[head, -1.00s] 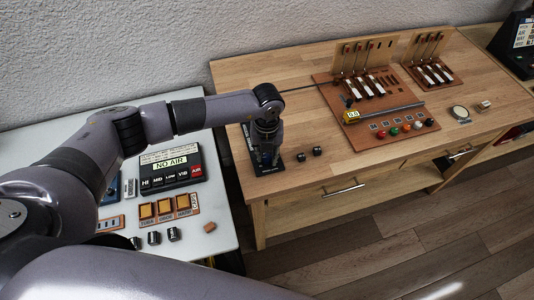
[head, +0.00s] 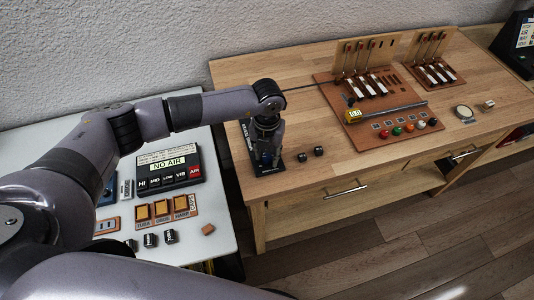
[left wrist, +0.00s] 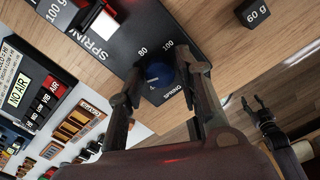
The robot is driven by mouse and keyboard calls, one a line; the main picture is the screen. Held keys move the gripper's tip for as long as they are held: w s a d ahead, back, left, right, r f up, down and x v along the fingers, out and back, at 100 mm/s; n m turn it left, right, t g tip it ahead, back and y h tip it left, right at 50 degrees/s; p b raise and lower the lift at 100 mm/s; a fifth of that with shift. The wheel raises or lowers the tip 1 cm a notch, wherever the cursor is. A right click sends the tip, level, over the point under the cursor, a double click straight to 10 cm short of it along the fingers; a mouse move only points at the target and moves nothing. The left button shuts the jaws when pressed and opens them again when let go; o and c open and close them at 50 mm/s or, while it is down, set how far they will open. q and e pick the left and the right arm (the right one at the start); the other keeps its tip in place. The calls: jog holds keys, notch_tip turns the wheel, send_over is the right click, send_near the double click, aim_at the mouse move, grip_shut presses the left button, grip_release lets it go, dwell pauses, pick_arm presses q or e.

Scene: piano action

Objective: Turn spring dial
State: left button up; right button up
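The spring dial (left wrist: 160,76) is a round dark blue knob on a black panel (left wrist: 118,38) marked SPRING, 80 and 100 in the left wrist view. My left gripper (left wrist: 162,72) has one finger on each side of the dial, close against it, and appears shut on it. In the head view my left gripper (head: 267,148) points down over the black spring unit (head: 271,168) at the wooden table's left end and hides the dial. My right gripper (left wrist: 254,101) shows at the right in the left wrist view, with its fingers spread and nothing between them.
A piano action board (head: 385,118) with levers and coloured knobs lies farther right. A white table (head: 215,245) with a NO AIR panel (head: 168,168) and orange blocks is at left. The table's front middle is clear.

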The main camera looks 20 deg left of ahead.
aim_at(267, 157)
pick_arm(q)
jog(key=shift+o, duration=1.1)
notch_tip(267, 157, up, 12)
dwell(0.4)
